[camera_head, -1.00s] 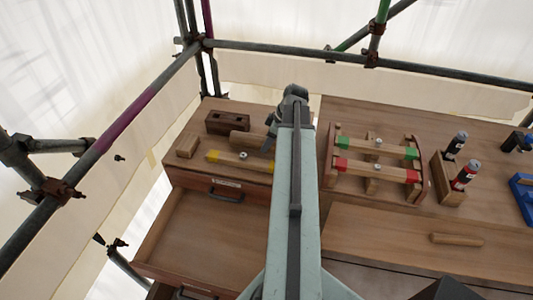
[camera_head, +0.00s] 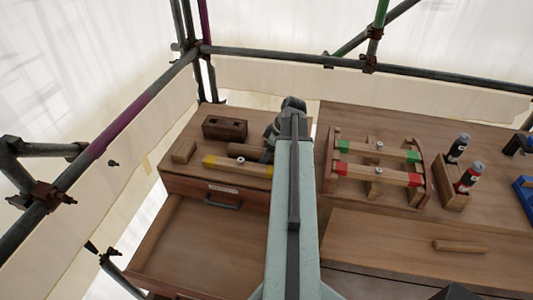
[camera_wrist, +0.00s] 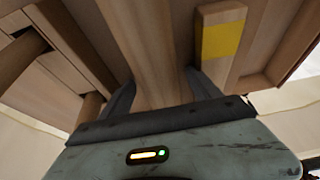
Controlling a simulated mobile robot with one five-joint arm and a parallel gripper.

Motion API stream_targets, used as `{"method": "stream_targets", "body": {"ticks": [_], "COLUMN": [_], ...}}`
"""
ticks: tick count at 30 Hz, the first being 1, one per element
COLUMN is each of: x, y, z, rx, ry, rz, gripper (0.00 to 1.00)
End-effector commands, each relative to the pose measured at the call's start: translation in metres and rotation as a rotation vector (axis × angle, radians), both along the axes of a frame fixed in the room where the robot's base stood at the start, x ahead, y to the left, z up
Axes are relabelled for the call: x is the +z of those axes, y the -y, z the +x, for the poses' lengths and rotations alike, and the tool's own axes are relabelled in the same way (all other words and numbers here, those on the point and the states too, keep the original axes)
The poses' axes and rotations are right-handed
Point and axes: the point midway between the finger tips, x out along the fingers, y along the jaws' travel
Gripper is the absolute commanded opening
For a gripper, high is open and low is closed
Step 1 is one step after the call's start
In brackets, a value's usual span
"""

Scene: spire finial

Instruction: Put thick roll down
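The thick roll is a plain wooden cylinder (camera_head: 245,150) lying level at the left cabinet top, between a dark brown block (camera_head: 225,128) and a yellow-ended bar (camera_head: 238,165). My gripper (camera_head: 267,150) is at its right end and hides that end. In the wrist view the roll (camera_wrist: 155,45) runs between the two fingers of my gripper (camera_wrist: 160,85), which appear closed on its sides. The yellow-ended bar also shows there (camera_wrist: 222,40), to the right of the fingers. Whether the roll touches the surface is hard to tell.
A drawer (camera_head: 200,240) stands open below. To the right are a rack with green- and red-ended bars (camera_head: 376,170), bottles in a wooden holder (camera_head: 453,185) and a thinner roll (camera_head: 460,246).

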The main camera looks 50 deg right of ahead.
Motion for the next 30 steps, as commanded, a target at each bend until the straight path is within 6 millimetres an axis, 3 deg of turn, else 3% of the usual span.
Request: {"method": "stream_targets", "body": {"ticks": [8,22,30], "x": [0.013,0.108,0.115], "y": [0.001,0.019,0.022], "z": [-0.003,-0.036,-0.042], "rx": [-0.001,-0.003,-0.001], "ry": [0.0,-0.001,0.0], "rz": [0.0,0.001,0.0], "gripper": [0.72,0.72,0.72]}}
